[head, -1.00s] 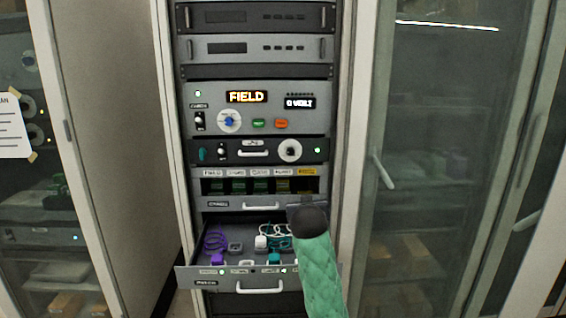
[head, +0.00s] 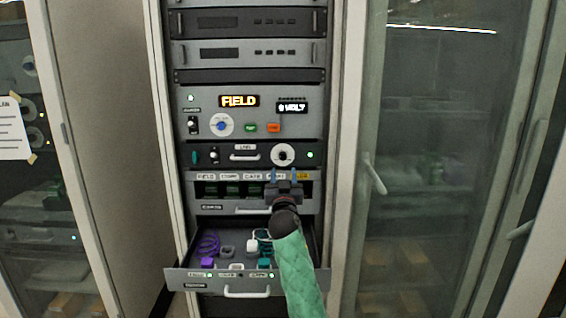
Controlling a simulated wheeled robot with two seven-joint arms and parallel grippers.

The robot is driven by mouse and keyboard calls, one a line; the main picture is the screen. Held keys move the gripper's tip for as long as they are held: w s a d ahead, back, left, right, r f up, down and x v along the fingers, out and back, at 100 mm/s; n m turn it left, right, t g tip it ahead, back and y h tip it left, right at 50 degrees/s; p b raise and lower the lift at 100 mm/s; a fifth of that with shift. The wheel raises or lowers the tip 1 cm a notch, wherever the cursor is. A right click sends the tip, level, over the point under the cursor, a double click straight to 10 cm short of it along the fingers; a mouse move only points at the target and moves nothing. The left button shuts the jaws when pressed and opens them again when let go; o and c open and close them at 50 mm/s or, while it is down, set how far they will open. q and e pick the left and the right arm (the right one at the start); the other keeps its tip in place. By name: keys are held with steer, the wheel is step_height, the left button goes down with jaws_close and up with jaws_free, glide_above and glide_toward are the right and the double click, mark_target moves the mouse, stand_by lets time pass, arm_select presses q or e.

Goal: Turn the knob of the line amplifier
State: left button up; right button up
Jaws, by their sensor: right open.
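A rack unit (head: 220,157) with a small, hard-to-read label above its white handle looks like the line amplifier. Its black knob (head: 283,154) sits on a white dial at the right, beside a green light. My right gripper (head: 282,175), at the end of a green-sleeved arm, is open with blue-tipped fingers apart. In the picture its fingertips are just below the knob, in front of the slot row's right part, and nothing shows between them. I cannot see it touching the knob. My left gripper is out of view.
Below, a drawer (head: 183,281) stands pulled out, holding a purple coiled cord (head: 207,244) and other cords, under my right forearm. Above is a panel with a FIELD display (head: 239,101) and a blue-centred dial (head: 221,125). Glass cabinet doors flank the rack.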

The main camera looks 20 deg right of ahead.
mark_target(283, 159)
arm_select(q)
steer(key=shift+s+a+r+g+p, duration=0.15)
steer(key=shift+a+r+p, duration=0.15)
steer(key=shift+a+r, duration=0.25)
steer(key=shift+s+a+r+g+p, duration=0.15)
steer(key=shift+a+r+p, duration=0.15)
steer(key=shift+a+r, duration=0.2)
arm_select(e)
steer(key=shift+x, duration=3.2)
steer(key=shift+c, duration=0.3)
steer(key=c, duration=0.9)
